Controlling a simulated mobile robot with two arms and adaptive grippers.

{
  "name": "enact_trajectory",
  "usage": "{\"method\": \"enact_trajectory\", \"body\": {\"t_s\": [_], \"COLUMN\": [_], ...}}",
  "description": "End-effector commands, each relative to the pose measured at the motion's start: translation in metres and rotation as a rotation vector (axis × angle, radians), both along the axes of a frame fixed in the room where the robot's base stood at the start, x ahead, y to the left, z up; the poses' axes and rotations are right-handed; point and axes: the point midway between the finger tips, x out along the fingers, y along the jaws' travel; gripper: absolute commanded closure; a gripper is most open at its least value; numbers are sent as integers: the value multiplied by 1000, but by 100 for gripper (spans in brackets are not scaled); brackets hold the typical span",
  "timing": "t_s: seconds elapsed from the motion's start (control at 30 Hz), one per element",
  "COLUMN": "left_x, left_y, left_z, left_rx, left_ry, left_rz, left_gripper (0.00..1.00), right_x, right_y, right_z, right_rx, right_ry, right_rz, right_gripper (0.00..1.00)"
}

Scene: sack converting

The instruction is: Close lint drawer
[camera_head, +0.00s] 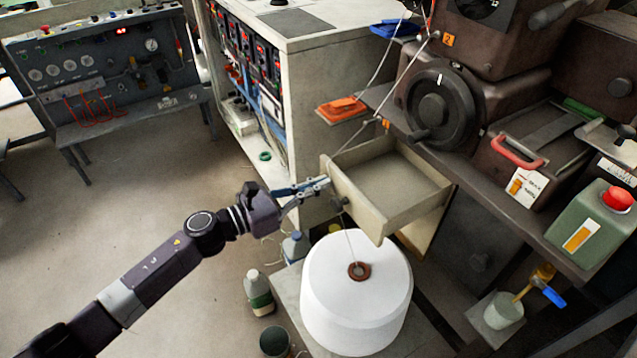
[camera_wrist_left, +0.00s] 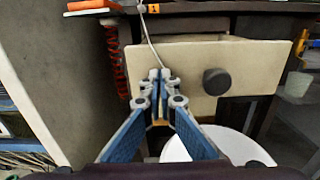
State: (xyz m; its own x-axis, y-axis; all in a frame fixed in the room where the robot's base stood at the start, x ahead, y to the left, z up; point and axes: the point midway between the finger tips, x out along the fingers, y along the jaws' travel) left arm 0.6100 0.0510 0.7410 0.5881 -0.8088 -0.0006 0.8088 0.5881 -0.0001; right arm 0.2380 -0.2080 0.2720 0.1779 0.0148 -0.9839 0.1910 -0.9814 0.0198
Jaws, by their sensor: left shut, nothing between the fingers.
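The lint drawer (camera_head: 385,190) is a beige, open-topped box that stands pulled out from under the machine's bench; its inside looks empty. Its front panel (camera_wrist_left: 245,62) with a round dark knob (camera_wrist_left: 216,81) shows in the left wrist view. My left gripper (camera_head: 326,182) is shut and empty, with its fingertips at the left part of the drawer front, left of the knob. In the left wrist view the blue-padded fingers (camera_wrist_left: 160,78) overlap the panel; I cannot tell whether they touch it. My right gripper is not in view.
A large white yarn cone (camera_head: 352,300) stands below the drawer, its thread running up past the drawer front. A bottle (camera_head: 258,291) and dark cup (camera_head: 274,341) are nearby. A green canister (camera_head: 592,225) sits on the bench at right. The floor at left is clear.

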Motion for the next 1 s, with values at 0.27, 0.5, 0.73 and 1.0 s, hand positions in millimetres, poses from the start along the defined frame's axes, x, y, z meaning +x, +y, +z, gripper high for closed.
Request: {"method": "enact_trajectory", "body": {"t_s": [0.27,0.5,0.73,1.0], "left_x": [1,3,18,45], "left_y": [-2,-5,-26,-64], "left_z": [0,0,0,-1], "left_rx": [0,-1,-2,-2], "left_ry": [0,-1,-4,-3], "left_rz": [0,-1,-1,-2], "left_gripper": [100,100,100,100], "right_x": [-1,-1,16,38], "right_y": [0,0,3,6], "right_z": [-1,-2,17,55], "right_rx": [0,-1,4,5], "right_ry": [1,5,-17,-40], "right_rz": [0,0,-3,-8], "right_gripper": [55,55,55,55]}}
